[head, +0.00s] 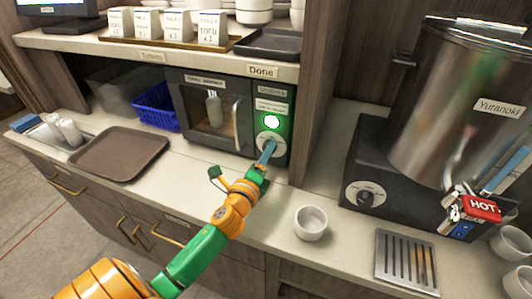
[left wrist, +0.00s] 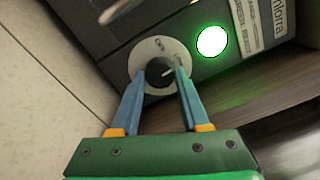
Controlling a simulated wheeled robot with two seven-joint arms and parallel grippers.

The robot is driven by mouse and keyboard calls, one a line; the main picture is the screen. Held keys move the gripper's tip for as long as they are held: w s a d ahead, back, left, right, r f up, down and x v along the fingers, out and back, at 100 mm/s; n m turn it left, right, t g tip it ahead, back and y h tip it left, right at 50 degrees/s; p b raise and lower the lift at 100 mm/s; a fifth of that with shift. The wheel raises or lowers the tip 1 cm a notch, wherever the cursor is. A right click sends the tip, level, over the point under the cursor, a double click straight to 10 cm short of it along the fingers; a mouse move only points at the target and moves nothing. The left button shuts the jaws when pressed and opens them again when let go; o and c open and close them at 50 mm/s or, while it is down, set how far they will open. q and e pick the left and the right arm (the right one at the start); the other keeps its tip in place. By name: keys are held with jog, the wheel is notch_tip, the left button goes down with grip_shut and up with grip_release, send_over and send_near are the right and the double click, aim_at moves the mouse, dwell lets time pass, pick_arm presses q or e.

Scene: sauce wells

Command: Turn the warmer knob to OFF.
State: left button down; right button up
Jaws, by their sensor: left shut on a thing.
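The towel warmer (head: 209,112) is a dark box with a glass door, under the shelf. Its control panel bears a round white dial with a dark knob, low on the right; the left wrist view shows the knob (left wrist: 159,74) with a pale pointer mark. The dial lettering is too small to read surely. A round green light (head: 271,121) glows above the dial; it also shows in the left wrist view (left wrist: 212,41). My left gripper (head: 268,151) is shut on the knob, one blue finger on each side. My right gripper is not in view.
A steel urn (head: 450,105) on a black base with its own knob (head: 366,196) stands at right. A white cup (head: 310,222) is on the counter right of my left arm. A brown tray (head: 120,153) and blue basket (head: 157,105) are at left.

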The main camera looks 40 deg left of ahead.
pick_arm(q)
jog(key=n, duration=0.2)
jog(key=n+p, duration=0.1)
jog(key=n, duration=0.2)
jog(key=shift+r+n, duration=0.2)
jog(key=shift+n, duration=0.1)
jog(key=n+p, duration=0.1)
jog(key=n, duration=0.4)
jog(key=shift+n, duration=0.3)
jog(key=shift+c, duration=1.9)
grip_release()
jog(key=shift+w, duration=0.15)
jog(key=v, duration=0.6)
jog(key=shift+s+f+b, duration=0.15)
jog(key=shift+s+b, duration=0.1)
jog(key=shift+b, duration=0.1)
jog(key=shift+s+d, duration=0.1)
jog(key=shift+s, duration=0.3)
jog(key=shift+w, duration=0.1)
